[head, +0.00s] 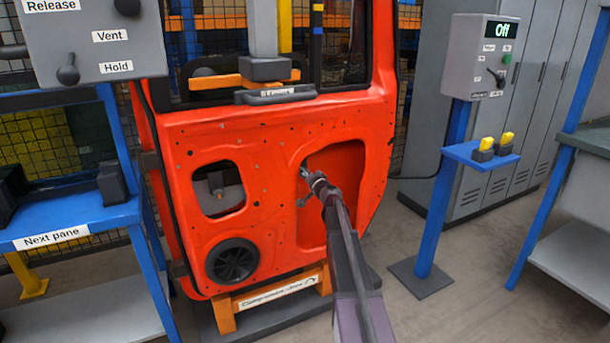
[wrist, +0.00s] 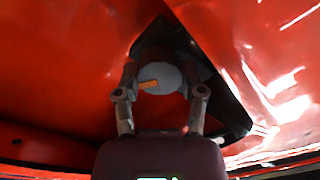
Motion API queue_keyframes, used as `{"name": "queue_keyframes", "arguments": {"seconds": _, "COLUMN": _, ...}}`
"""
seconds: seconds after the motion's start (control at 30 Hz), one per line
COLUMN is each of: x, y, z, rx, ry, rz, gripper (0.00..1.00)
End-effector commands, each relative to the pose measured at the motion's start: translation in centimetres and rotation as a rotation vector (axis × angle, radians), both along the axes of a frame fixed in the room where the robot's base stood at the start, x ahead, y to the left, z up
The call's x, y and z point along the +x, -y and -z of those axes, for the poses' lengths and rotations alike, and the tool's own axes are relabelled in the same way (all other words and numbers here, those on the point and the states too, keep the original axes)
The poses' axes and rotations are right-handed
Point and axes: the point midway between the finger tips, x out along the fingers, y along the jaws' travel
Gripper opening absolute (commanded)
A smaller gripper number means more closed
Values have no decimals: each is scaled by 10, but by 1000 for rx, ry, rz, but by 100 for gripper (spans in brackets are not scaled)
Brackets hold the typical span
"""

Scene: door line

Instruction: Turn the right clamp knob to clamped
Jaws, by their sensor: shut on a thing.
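The right clamp knob (wrist: 168,72) is a round grey disc with an orange mark pointing left in the wrist view. It sits in front of a dark, angular opening in the red door. My gripper (wrist: 160,92) has one finger on each side of the knob and is shut on it. In the head view my gripper (head: 311,179) reaches into the right recess of the red door (head: 275,150), and the knob is mostly hidden behind it there. Any labels around the knob cannot be read.
A control box (head: 490,58) reading "Off" stands on a blue post to the right, with a small shelf (head: 482,154) below. A blue rack (head: 70,222) labelled "Next pane" stands at left. A lever panel (head: 95,35) is at upper left. Floor shows between door and post.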

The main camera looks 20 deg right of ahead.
Motion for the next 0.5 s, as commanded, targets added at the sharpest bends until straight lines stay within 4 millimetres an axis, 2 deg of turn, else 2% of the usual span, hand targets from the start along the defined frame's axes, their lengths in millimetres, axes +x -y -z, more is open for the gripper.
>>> {"name": "queue_keyframes", "arguments": {"seconds": 0.5, "x": 2, "y": 1, "z": 1, "rx": 491, "ry": -16, "rz": -1, "gripper": 5}}
